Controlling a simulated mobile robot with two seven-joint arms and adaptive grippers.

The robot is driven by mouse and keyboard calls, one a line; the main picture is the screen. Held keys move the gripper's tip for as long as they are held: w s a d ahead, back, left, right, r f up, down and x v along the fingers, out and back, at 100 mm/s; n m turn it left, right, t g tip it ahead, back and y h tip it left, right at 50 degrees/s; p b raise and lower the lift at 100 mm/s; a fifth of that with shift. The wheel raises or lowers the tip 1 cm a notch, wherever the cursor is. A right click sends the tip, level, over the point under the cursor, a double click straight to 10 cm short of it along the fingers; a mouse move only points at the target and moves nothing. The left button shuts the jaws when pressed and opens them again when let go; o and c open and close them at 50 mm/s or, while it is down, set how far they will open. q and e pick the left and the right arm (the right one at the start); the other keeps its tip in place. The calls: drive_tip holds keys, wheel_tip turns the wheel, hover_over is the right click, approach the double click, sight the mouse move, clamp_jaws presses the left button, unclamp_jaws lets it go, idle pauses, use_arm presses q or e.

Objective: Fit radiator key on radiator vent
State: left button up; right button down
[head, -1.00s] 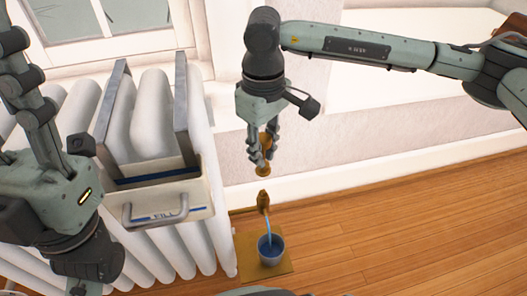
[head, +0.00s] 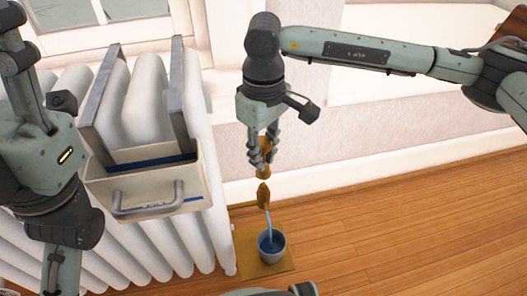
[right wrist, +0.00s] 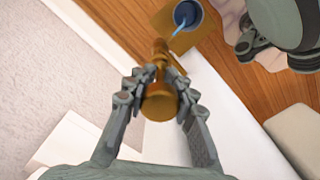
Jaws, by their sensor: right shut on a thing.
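My right gripper (head: 262,158) is shut on the brass radiator key (head: 265,143), which hangs down between its fingers. The right wrist view also shows the key (right wrist: 159,104) between both fingers. Just below it in the head view is a small brass fitting (head: 263,194), which appears to be the radiator vent, with a thin blue stream running from it. A narrow gap shows between the two in the head view; in the right wrist view they overlap, so contact is unclear there. My left gripper (head: 15,62) points up at the left edge, its fingertips not clearly seen.
A cup (head: 280,252) of blue water stands below the stream on a tan mat (head: 250,268). The white radiator (head: 150,90) is at left, with a cream tray (head: 195,188) hung on it by grey straps. The wooden floor (head: 410,200) at right is clear.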

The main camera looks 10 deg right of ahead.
drive_tip(key=shift+f+b, duration=0.4)
drive_tip(key=shift+f, duration=2)
drive_tip(key=c, duration=1.2)
unclamp_jaws()
drive_tip(key=shift+o, duration=0.2)
